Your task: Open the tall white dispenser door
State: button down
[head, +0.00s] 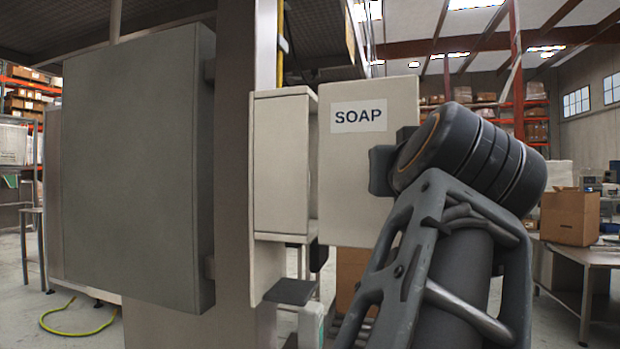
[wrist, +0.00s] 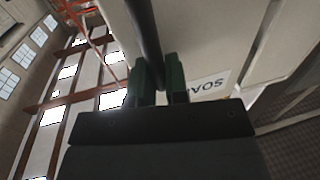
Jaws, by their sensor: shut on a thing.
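The tall white dispenser (head: 283,165) is fixed to the side of a grey column in the head view. Its door (head: 350,205), with a SOAP label (head: 358,117), stands swung out to the right, and the pale inside of the box shows. In the wrist view the door (wrist: 205,45) fills the upper middle, with its label upside down. My gripper (wrist: 160,80) is shut on the dark bar handle (wrist: 147,38), which runs between its green fingers. In the head view my wrist and arm hide the door's right edge and the handle.
A large grey cabinet (head: 135,170) is on the column's left. A small dark tray (head: 290,291) sits below the dispenser. A table (head: 585,254) with a cardboard box (head: 570,217) stands at the right. A yellow hose (head: 75,332) lies on the floor at left.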

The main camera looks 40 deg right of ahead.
jog(key=shift+s+a, duration=0.1)
jog(key=shift+a, duration=0.4)
jog(key=c, duration=1.1)
grip_release()
jog(key=shift+c, duration=0.2)
